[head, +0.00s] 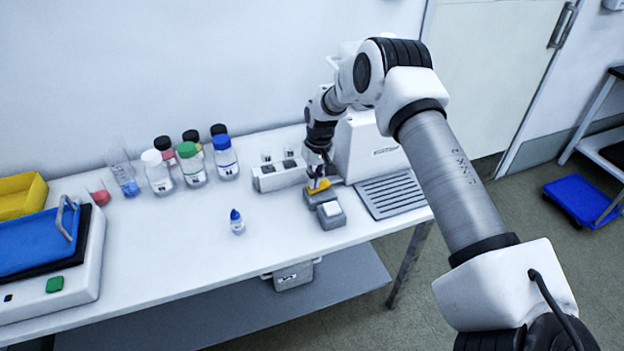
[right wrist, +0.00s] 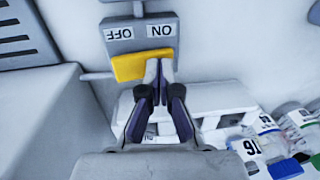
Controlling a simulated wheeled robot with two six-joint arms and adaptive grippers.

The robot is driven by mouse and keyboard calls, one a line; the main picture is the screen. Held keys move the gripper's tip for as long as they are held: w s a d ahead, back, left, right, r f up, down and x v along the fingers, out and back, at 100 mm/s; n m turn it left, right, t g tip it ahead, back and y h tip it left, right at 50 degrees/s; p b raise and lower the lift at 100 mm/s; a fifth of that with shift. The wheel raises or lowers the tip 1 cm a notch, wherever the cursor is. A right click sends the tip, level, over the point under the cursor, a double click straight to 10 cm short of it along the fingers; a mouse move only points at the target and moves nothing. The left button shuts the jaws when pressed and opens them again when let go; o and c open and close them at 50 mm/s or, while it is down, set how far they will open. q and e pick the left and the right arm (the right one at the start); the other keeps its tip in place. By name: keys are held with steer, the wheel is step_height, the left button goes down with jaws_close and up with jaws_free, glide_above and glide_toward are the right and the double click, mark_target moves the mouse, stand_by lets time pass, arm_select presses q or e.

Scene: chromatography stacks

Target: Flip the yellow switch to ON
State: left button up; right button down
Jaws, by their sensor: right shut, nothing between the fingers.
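The yellow switch (right wrist: 128,68) is a wide paddle on a grey box (right wrist: 140,45) with OFF and ON labels, upside down in the right wrist view. The paddle looks slightly slanted there. In the head view the yellow switch (head: 320,187) sits on the grey box (head: 329,221) near the table's front edge. My right gripper (right wrist: 159,68) is shut and empty, its fingertips at the paddle's ON-side end. They overlap the paddle in the picture; I cannot tell whether they press it. In the head view my right gripper (head: 316,182) points down over the switch. My left gripper is not in view.
A white machine (head: 368,148) and a grooved grey tray (head: 392,194) stand close by on the right. A white block with slots (head: 278,178) is just left of the box. A small blue-capped bottle (head: 237,224) stands in front, and several capped bottles (head: 190,165) stand behind left.

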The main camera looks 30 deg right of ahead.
mark_target(308, 189)
steer(key=shift+s+d+r, duration=0.15)
steer(key=shift+d+r, duration=0.1)
steer(key=shift+d, duration=0.15)
steer(key=shift+a+r+p, duration=0.1)
steer(key=shift+r+p, duration=0.3)
steer(key=shift+p, duration=0.15)
steer(key=r+p, duration=0.3)
steer(key=shift+a+r, duration=0.2)
steer(key=shift+a, duration=0.05)
step_height(308, 189, up, 10)
steer(key=a+b, duration=0.1)
steer(key=b, duration=0.1)
steer(key=shift+w+a+f, duration=0.25)
steer(key=shift+w+a, duration=0.05)
